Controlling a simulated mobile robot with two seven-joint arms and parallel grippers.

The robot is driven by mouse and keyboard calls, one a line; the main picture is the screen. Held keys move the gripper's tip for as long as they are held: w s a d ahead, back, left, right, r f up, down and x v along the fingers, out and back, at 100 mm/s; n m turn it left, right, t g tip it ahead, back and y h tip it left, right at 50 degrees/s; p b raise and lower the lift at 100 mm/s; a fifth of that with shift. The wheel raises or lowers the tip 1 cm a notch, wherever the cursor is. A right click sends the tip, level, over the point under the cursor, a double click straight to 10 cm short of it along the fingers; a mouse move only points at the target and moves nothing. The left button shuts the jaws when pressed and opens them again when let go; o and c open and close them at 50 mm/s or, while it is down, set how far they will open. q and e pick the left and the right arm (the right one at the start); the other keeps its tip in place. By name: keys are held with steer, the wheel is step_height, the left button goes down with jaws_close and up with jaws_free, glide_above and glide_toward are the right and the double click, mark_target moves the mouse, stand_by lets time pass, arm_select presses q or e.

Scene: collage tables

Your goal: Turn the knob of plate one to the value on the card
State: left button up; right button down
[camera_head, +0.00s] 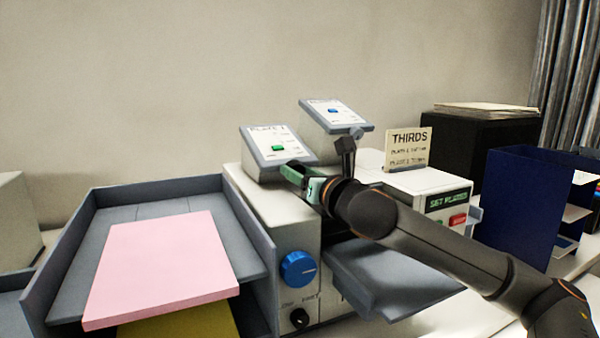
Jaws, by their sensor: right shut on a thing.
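The card (409,148) stands upright on the white box at the right; it reads "THIRDS" above two smaller lines too small to read surely. A tilted panel (262,137) headed "PLATE 1" carries a green mark and stands at the left on the machine. A second tilted panel (322,105) with a blue mark is behind it. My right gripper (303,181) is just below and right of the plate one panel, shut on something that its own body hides. No knob shows clearly on that panel. My left gripper is not in view.
The machine's front has a blue knob (298,269) and a small black knob (299,318). A grey tray (75,255) with a pink pad (160,270) is at left. A "SET PLATES" box (443,200), blue organiser (520,205) and black box (478,140) are at right.

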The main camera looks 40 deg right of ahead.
steer(key=shift+d+f+m+y, duration=0.15)
steer(key=shift+m+y, duration=0.45)
steer(key=shift+m, duration=0.3)
steer(key=shift+m+t+y+b, duration=0.5)
steer(key=shift+m+y, duration=0.2)
steer(key=shift+m, duration=0.4)
steer(key=shift+c, duration=1.6)
jaws_free()
steer(key=shift+s+d, duration=0.1)
